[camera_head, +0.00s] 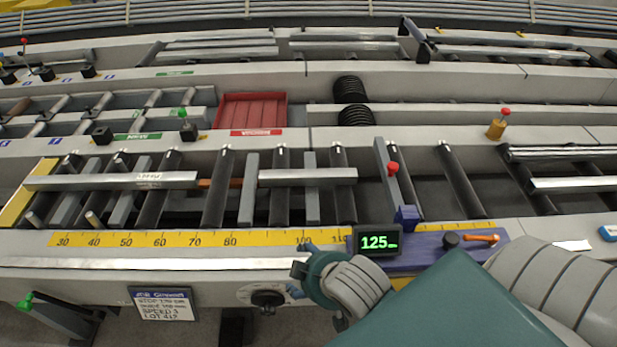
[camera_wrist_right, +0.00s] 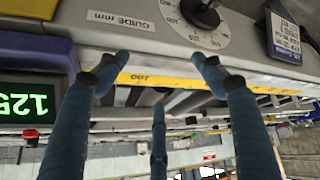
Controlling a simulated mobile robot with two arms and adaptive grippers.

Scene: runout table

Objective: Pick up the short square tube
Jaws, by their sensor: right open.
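The short square tube (camera_head: 308,177) is a plain grey metal bar lying across the dark rollers in the middle of the head view. A longer square tube (camera_head: 110,181) with a white label lies in line with it to the left, and a gap separates them. My right gripper (camera_head: 300,270) is at the table's front edge, in front of the yellow scale and nearer to me than the short tube. In the right wrist view its blue fingers (camera_wrist_right: 160,80) are spread and hold nothing. I cannot make out the short tube clearly there. My left gripper is not in view.
A display reading 125 (camera_head: 376,241) and a purple block with an orange-handled tool (camera_head: 480,239) stand right of my gripper. A red-knobbed upright stop plate (camera_head: 392,175) is right of the short tube. A red tray (camera_head: 250,111) lies behind.

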